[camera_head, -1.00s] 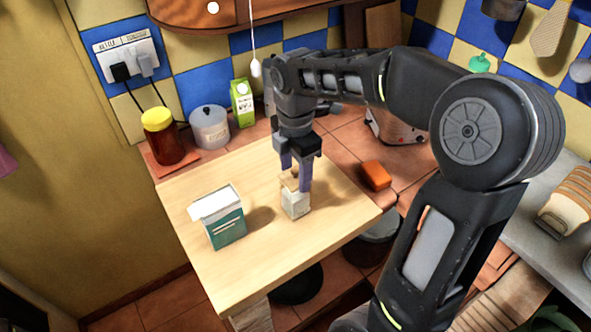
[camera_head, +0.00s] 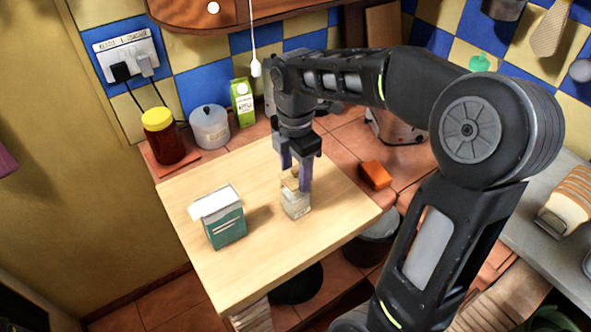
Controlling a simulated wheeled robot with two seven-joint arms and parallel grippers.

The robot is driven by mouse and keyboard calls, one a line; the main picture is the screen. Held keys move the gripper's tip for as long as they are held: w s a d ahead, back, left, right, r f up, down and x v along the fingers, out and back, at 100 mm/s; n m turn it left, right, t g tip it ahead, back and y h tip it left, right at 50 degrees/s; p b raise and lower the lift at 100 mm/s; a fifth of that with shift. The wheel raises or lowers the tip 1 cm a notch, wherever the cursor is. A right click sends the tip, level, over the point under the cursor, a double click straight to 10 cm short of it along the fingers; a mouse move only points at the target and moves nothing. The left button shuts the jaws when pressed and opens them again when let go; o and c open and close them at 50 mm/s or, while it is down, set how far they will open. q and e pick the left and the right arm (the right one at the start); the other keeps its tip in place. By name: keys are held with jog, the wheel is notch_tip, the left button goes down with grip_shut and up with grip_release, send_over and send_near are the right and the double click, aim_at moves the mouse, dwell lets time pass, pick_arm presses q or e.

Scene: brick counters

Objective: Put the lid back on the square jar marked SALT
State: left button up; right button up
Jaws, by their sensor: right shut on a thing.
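A small square whitish jar (camera_head: 295,203) stands upright on the light wooden board; any SALT marking on it is too small to read. My right gripper (camera_head: 297,181) points down over the jar, shut on the light wooden lid (camera_head: 291,180). The lid is at the jar's top, between the purple fingers. The fingers partly hide it, and I cannot tell whether it is fully seated or slightly above the rim. My left gripper is not in view.
A green and white carton (camera_head: 224,224) stands left of the jar on the wooden board (camera_head: 262,260). An orange block (camera_head: 375,175) lies to the right. A yellow-lidded jar (camera_head: 163,137), a grey pot (camera_head: 210,127) and a green carton (camera_head: 242,103) stand behind.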

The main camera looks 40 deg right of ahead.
jog(key=shift+f, duration=0.35)
dwell(0.8)
jog(key=o, duration=1.4)
jog(key=shift+o, duration=0.4)
jog(key=o, duration=0.4)
jog(key=shift+r+p, duration=2.8)
jog(key=shift+r, duration=0.75)
jog(key=shift+c, duration=0.3)
